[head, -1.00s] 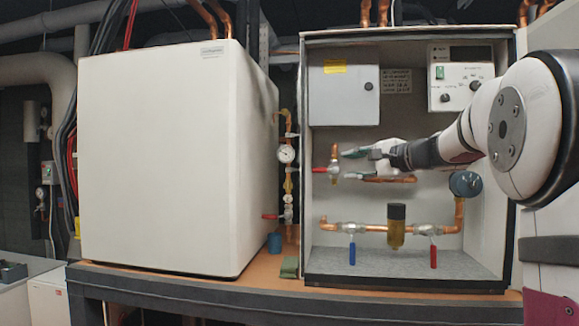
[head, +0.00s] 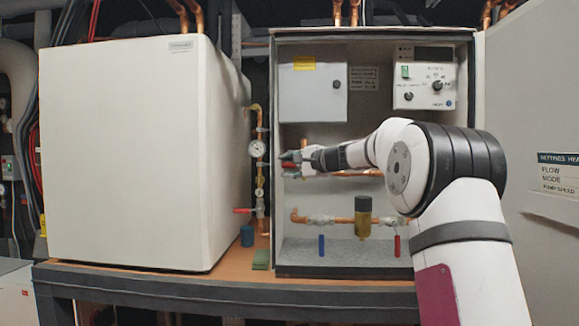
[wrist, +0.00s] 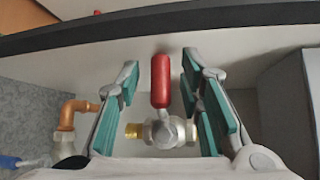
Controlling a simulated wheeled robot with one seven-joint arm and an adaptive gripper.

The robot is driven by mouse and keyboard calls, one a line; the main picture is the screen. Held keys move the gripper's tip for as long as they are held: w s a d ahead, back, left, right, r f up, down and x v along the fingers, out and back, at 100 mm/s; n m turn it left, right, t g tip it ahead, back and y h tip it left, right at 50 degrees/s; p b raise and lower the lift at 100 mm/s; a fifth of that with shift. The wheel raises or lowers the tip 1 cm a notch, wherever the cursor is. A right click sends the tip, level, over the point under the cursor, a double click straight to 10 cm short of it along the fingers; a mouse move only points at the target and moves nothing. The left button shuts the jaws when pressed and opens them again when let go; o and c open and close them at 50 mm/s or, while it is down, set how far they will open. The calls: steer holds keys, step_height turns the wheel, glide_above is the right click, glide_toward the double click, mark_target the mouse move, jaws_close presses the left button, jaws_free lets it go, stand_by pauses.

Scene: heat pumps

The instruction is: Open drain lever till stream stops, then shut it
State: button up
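A red lever (wrist: 160,80) on a metal valve body (wrist: 165,132) with a brass end shows in the wrist view. My gripper (wrist: 162,92) is open, with its teal-padded fingers on either side of this lever. A gap shows on the left of the lever; the right finger is closer. In the head view my gripper (head: 290,160) is at the upper pipe inside the open cabinet, and it mostly hides the valve there. Another red lever (head: 242,210) sticks out left from the gauge pipe beside the cabinet. I cannot make out a water stream.
A blue cup (head: 247,236) and a green block (head: 261,259) stand on the wooden bench. Inside the cabinet, a lower copper pipe carries a blue lever (head: 321,245), a brown filter (head: 363,217) and a red lever (head: 397,245). The cabinet door (head: 530,130) stands open at right.

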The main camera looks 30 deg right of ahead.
jaws_close()
stand_by(0.3)
steer(key=shift+f+n+g+h+b, duration=0.6)
steer(key=shift+f+n+g+h, duration=0.1)
steer(key=shift+n+g, duration=0.45)
steer(key=shift+s+d+f+n+g+h+b, duration=0.35)
steer(key=shift+d+f+n+g+h+b, duration=0.25)
steer(key=shift+n+g+h, duration=0.45)
steer(key=shift+s+d+f+n+g+h+b, duration=0.4)
steer(key=shift+n+g+h+b, duration=0.35)
steer(key=shift+g+h, duration=0.55)
steer(key=shift+s+d+f+n+g+h+b, duration=0.3)
steer(key=shift+d+f+n+g+h+b, duration=0.2)
steer(key=shift+n+g+h, duration=0.65)
